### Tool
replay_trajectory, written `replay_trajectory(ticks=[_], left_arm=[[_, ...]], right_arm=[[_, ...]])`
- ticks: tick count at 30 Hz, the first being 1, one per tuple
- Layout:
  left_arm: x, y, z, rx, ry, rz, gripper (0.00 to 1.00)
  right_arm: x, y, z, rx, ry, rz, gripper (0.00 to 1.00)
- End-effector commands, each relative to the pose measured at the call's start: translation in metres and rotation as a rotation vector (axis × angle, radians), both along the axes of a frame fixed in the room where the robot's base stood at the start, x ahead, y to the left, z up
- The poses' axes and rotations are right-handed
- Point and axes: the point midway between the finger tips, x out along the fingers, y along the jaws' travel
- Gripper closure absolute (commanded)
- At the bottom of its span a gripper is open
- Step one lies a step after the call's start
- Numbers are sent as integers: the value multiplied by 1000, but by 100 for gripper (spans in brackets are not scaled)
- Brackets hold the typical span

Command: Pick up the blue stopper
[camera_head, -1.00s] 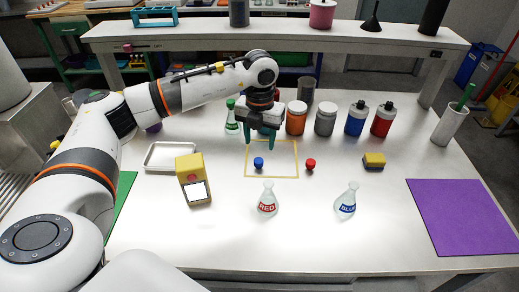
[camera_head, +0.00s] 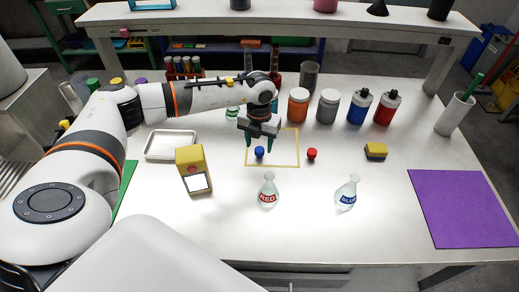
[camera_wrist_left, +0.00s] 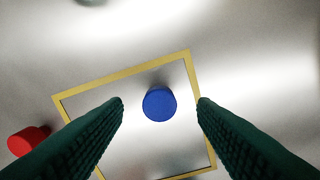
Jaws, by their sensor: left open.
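The blue stopper (camera_head: 259,152) stands on the table inside a yellow square outline (camera_head: 285,166). In the left wrist view the blue stopper (camera_wrist_left: 159,104) lies between and a little beyond the fingertips, not touched by them. My left gripper (camera_head: 258,146) is open and points down over the stopper; its two dark green fingers (camera_wrist_left: 161,101) are spread on either side of it in the wrist view. My right gripper is not in view.
A red stopper (camera_head: 312,154) sits just right of the outline. Flasks labelled RED (camera_head: 268,192) and BLUE (camera_head: 347,193) stand nearer the front. A yellow device (camera_head: 192,170) and a white tray (camera_head: 171,145) are at left. Capped bottles (camera_head: 328,106) stand behind.

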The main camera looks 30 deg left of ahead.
Motion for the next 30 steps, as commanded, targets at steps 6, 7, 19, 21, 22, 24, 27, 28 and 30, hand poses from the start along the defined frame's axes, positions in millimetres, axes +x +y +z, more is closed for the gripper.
replay_trajectory(ticks=[6, 7, 19, 21, 22, 24, 27, 28, 30], left_arm=[[0, -1, -20, -1, 1, 0, 48], [0, -1, -21, -1, 1, 0, 48], [0, -1, -21, -1, 1, 0, 84], [0, -1, -21, -1, 0, 0, 95], [0, 0, -21, -1, 1, 0, 95], [0, 0, -21, -1, 1, 0, 95], [0, 0, -21, -1, 0, 0, 95], [0, 0, -21, -1, 0, 0, 95], [0, 0, -21, -1, 0, 0, 95]], right_arm=[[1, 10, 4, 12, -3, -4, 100], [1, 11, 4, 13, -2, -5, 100], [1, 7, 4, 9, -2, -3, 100], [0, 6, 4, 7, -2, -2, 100], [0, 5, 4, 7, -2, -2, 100], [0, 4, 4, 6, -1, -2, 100], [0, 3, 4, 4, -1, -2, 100], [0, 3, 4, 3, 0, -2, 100], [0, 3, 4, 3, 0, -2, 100]])
